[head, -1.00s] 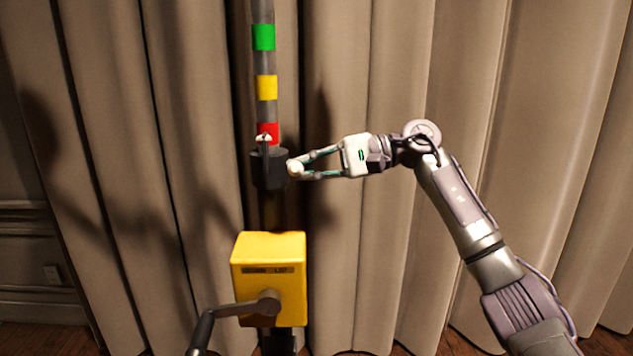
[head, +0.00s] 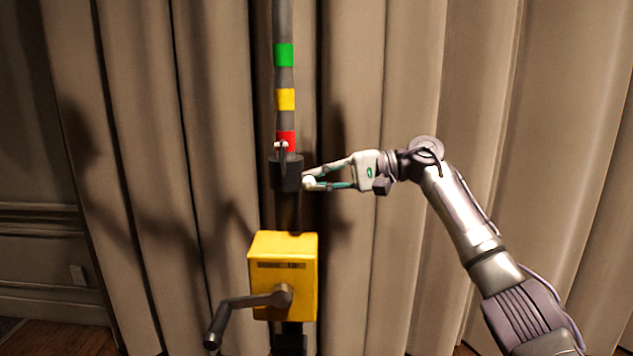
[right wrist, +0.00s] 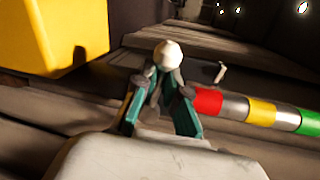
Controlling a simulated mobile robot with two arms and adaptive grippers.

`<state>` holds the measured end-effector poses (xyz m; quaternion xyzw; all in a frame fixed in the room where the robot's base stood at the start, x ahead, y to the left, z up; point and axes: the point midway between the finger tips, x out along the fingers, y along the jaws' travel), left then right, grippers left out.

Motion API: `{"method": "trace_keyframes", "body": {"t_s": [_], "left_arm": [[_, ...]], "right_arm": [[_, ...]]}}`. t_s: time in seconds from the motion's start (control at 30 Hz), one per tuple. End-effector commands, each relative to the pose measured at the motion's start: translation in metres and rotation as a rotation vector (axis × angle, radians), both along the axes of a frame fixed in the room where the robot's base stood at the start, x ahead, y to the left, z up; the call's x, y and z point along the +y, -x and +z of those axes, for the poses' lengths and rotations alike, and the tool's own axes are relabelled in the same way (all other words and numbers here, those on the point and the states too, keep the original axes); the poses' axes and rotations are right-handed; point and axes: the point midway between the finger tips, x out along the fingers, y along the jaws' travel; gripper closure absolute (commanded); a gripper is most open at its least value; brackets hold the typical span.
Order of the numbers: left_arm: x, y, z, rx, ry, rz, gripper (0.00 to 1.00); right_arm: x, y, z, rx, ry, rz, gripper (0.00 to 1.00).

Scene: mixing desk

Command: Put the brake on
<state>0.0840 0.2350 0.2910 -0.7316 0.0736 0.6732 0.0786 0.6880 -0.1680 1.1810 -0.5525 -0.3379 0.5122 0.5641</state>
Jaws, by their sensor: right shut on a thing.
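A dark collar (head: 286,173) sits on an upright pole (head: 283,20) with green, yellow and red bands. A white ball knob (head: 309,181) is at the collar's right side; I cannot clearly see what joins it to the collar. My right gripper (head: 314,181) reaches in from the right and is shut on the knob. In the right wrist view the white knob (right wrist: 168,54) shows between and beyond the fingertips (right wrist: 168,88). A small pale-tipped pointer (head: 282,146) stands in front of the red band. My left gripper is not in view.
A yellow box (head: 284,254) with a dark crank (head: 248,301) is on the pole below the collar. Beige curtains (head: 400,90) hang close behind. The space left of the pole is free above the crank.

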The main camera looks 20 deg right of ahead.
Motion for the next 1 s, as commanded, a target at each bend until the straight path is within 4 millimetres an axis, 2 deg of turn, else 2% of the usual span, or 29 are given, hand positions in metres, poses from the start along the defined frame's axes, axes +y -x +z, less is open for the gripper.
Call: {"method": "trace_keyframes", "body": {"t_s": [0.03, 0.07, 0.27, 0.57, 0.67, 0.77, 1.0], "left_arm": [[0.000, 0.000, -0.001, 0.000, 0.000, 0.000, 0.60], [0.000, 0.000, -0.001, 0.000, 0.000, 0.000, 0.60], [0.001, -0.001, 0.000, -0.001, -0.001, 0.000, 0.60], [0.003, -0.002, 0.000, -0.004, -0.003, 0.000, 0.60], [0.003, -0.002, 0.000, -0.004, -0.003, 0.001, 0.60], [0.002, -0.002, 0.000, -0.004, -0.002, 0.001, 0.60], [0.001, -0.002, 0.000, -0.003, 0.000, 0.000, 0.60]], "right_arm": [[0.004, 0.004, -0.005, 0.006, 0.011, 0.020, 1.00], [0.004, 0.004, -0.005, 0.006, 0.011, 0.020, 0.84], [0.004, 0.003, -0.004, 0.004, 0.009, 0.019, 0.52], [0.001, 0.002, -0.003, 0.005, 0.008, 0.009, 0.52], [-0.006, 0.003, -0.002, 0.005, 0.008, 0.007, 0.52], [-0.020, 0.007, 0.002, 0.005, 0.006, 0.006, 0.52], [-0.069, 0.021, 0.013, 0.003, 0.008, 0.008, 0.52]]}}
